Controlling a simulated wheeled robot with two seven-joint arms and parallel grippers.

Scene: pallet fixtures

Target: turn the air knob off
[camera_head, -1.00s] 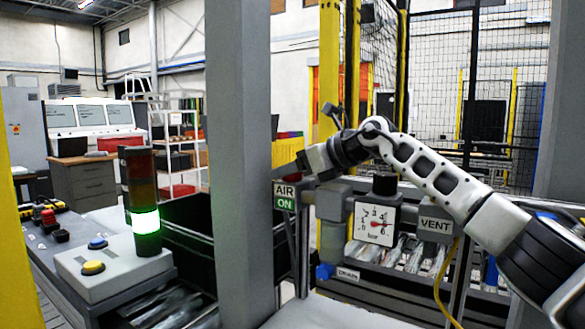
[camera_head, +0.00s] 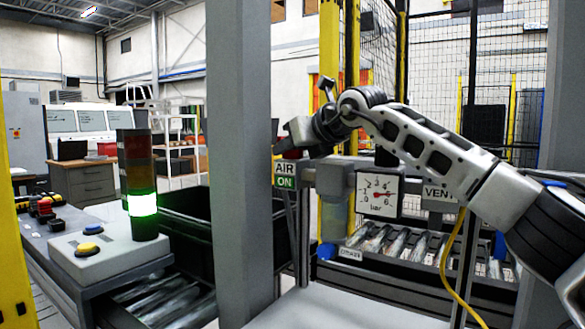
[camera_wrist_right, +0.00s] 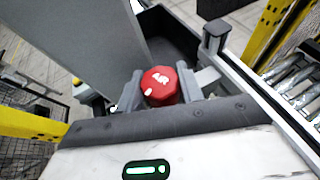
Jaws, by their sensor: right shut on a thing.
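The air knob is red with "AIR" lettering and a white mark at its lower left in the right wrist view (camera_wrist_right: 162,84). My right gripper (camera_wrist_right: 159,92) is shut on it, one finger on each side. In the head view the gripper (camera_head: 296,137) reaches in from the right above the "AIR ON" sign (camera_head: 285,175), with its green lower half. Only a sliver of dark red shows below the gripper there; the rest of the knob is hidden. A pressure gauge (camera_head: 378,194) stands right of the sign, its red needle pointing right. My left gripper is out of view.
A grey post (camera_head: 240,170) stands close left of the gripper. The "VENT" sign (camera_head: 436,194) is partly behind my right forearm. A yellow hose (camera_head: 449,265) hangs below. A stack light (camera_head: 142,203) glows green on the left.

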